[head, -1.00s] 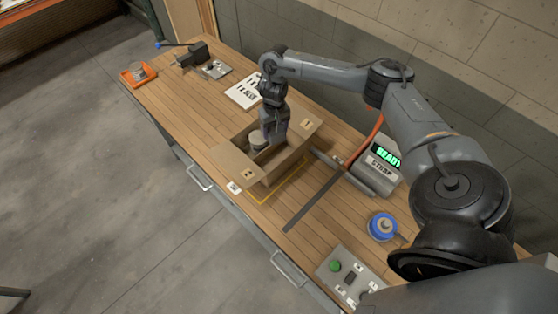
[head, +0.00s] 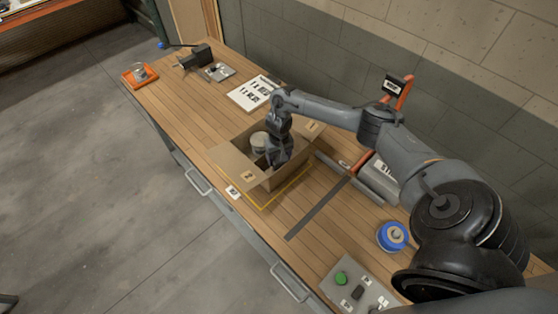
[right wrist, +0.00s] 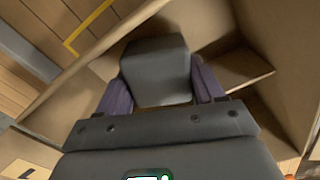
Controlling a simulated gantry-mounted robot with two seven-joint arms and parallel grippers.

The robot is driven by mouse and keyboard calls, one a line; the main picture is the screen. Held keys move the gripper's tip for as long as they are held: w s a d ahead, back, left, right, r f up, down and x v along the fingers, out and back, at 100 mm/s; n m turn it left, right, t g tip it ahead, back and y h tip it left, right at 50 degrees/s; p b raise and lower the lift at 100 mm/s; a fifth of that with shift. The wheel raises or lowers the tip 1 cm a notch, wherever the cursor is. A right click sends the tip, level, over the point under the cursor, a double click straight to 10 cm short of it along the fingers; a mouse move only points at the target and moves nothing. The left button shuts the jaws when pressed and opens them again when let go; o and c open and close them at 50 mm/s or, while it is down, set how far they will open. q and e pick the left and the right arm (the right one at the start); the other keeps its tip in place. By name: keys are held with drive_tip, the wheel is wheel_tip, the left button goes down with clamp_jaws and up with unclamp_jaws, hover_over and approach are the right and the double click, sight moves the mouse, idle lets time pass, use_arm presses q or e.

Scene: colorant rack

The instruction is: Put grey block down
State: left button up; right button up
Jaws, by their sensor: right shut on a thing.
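My right gripper (head: 275,163) reaches down into an open cardboard box (head: 235,160) on the workbench. In the right wrist view it (right wrist: 160,85) is shut on the grey block (right wrist: 157,68), with one finger on each side. The block is inside the box, close to its walls; whether it touches the floor I cannot tell. In the head view the gripper hides the block. A pale round can (head: 259,141) stands in the box beside the gripper. My left gripper is not in view.
The box flaps are folded out. A blue tape roll (head: 392,237), a control panel with a green button (head: 341,278) and a strapping machine (head: 374,178) are to the right. A printed sheet (head: 253,93), a vise (head: 195,57) and an orange tray (head: 139,76) are farther back.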

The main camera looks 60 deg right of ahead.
wheel_tip(320, 180, down, 2)
drive_tip(key=shift+f, duration=0.1)
drive_tip(key=shift+f, duration=0.15)
drive_tip(key=o, duration=1)
